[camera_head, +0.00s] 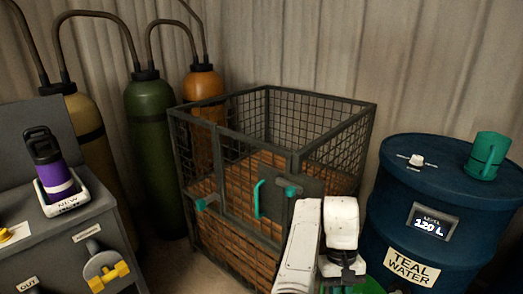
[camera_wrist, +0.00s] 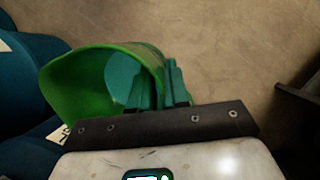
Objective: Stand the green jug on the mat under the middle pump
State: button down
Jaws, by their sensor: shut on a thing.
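The green jug (camera_wrist: 75,88) is in my gripper (camera_wrist: 148,78) in the wrist view, its wide mouth facing the camera. One teal finger shows inside the mouth and the other just outside the wall, so my gripper looks shut on the jug's side. In the head view only a bit of the green jug (camera_head: 368,286) shows at the bottom edge, below my gripper (camera_head: 345,275); the rest is cut off. Neither a mat nor a middle pump is recognisable in either view.
A blue barrel (camera_head: 400,205) labelled teal water stands at right, with a teal mug (camera_head: 487,155) on top. A wire cage (camera_head: 226,131) stands in the middle. Gas cylinders (camera_head: 150,120) stand behind. A grey bench (camera_head: 70,245) at left holds a purple bottle (camera_head: 58,182).

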jog(key=s+d+r+p, duration=0.1)
jog(key=s+r+p, duration=0.7)
jog(key=r+p, duration=0.15)
jog(key=w+f+x, duration=0.1)
jog(key=w+x, duration=0.1)
jog(key=x, duration=0.8)
jog(key=shift+d+f+p, duration=0.25)
jog(key=shift+d+p, duration=0.1)
jog(key=shift+s, duration=0.1)
jog(key=shift+s+a, duration=0.15)
jog(key=shift+a, duration=0.1)
